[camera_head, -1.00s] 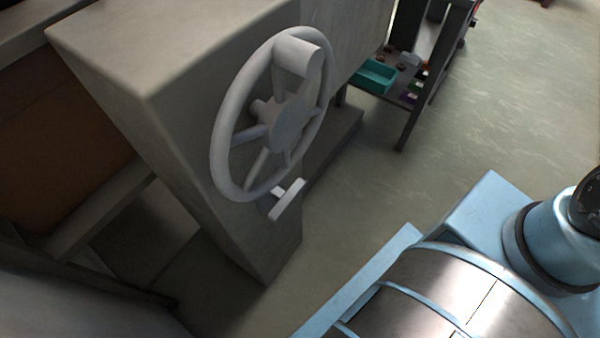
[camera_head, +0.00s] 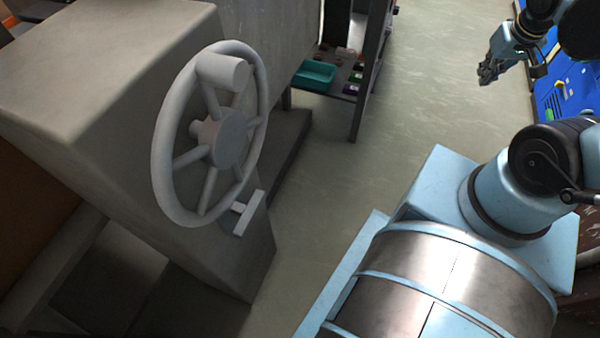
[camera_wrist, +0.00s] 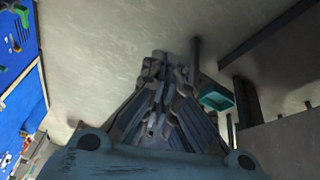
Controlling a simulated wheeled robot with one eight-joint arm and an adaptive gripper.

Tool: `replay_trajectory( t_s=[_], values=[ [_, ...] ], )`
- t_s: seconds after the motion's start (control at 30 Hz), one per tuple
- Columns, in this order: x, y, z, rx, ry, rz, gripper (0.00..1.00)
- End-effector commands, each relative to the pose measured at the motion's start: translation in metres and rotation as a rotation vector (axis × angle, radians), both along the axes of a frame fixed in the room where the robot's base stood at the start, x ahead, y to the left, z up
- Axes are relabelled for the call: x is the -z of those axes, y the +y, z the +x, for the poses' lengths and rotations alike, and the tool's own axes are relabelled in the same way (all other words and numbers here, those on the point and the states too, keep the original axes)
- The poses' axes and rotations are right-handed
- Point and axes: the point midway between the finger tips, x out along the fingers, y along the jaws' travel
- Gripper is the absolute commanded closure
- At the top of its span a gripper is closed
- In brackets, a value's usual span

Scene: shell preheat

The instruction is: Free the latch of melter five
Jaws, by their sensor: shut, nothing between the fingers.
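A grey machine block (camera_head: 120,60), which I take to be the melter, stands at the left in the head view. On its side is a spoked handwheel (camera_head: 219,138) with a stub handle near the top. Below the wheel a small pale T-shaped latch (camera_head: 248,214) sticks out from the block. No number shows on the block. My gripper (camera_head: 487,76) is at the upper right, well apart from the wheel and latch, over open floor. In the wrist view my gripper (camera_wrist: 160,65) is shut and empty.
A dark shelf stand (camera_head: 357,115) with a teal bin (camera_head: 314,75) and small items stands behind the block. The teal bin also shows in the wrist view (camera_wrist: 217,98). A blue board (camera_head: 560,95) is at the right edge. Pale floor (camera_head: 430,80) lies clear between.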

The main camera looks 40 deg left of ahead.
Motion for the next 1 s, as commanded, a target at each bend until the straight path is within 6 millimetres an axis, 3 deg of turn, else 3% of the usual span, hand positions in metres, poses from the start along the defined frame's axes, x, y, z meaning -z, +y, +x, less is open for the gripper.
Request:
replay_trajectory(
  t_s=[0.47, 1.0],
  values=[
    [-0.004, 0.079, -0.028, -0.197, -0.058, 0.033, 1.00],
    [-0.006, 0.161, -0.091, -0.419, -0.109, 0.096, 1.00]
  ],
)
